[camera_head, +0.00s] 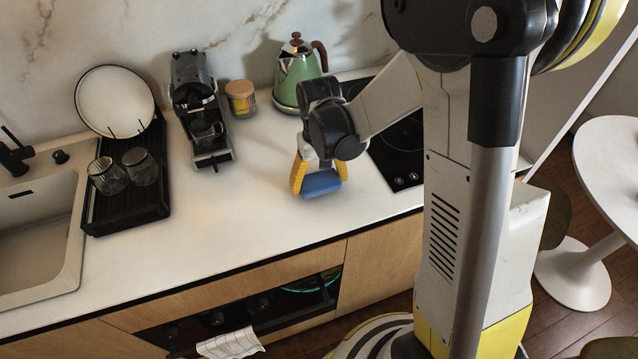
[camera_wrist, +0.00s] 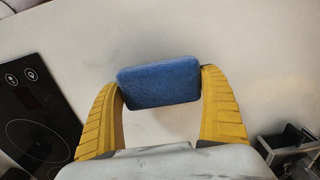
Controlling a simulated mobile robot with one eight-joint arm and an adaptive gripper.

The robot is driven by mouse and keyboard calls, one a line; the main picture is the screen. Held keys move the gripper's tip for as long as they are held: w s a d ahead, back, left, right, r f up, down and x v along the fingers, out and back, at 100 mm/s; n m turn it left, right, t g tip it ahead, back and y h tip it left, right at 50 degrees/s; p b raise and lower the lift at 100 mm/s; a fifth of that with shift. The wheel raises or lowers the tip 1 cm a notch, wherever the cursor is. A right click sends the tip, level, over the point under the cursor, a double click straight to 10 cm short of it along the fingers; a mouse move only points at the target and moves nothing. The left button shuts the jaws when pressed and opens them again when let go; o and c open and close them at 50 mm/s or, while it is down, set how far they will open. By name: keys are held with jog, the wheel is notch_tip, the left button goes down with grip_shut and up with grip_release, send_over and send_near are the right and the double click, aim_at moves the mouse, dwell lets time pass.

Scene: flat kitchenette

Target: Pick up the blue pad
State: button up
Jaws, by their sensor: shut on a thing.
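The blue pad (camera_head: 321,183) is between the yellow fingers of my gripper (camera_head: 319,177), over the white counter in front of the kettle. In the wrist view the blue pad (camera_wrist: 160,84) is a rounded block, with one finger of my gripper (camera_wrist: 161,88) pressed against each end. My gripper is shut on it. I cannot tell for sure whether the pad is clear of the counter or touching it.
A black cooktop (camera_head: 398,152) lies to the right of my gripper. The green kettle (camera_head: 297,75), a lidded jar (camera_head: 241,99) and a coffee machine (camera_head: 199,106) stand behind. A dish rack (camera_head: 128,208) with glasses and the sink (camera_head: 40,235) are left. The counter's front middle is clear.

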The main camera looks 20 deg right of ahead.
aim_at(324, 180)
jog(key=r, duration=0.2)
jog(key=d+r+p, duration=0.1)
jog(key=shift+s+r, duration=0.2)
jog(key=shift+s, duration=0.1)
jog(key=s+d+r+p, duration=0.2)
jog(key=s+d+r, duration=0.2)
jog(key=d, duration=0.5)
jog(key=shift+s+d+r, duration=0.2)
jog(key=shift+s+r, duration=0.2)
jog(key=shift+r, duration=0.55)
jog(key=o, duration=0.4)
jog(key=c, duration=0.6)
jog(key=shift+p, duration=0.3)
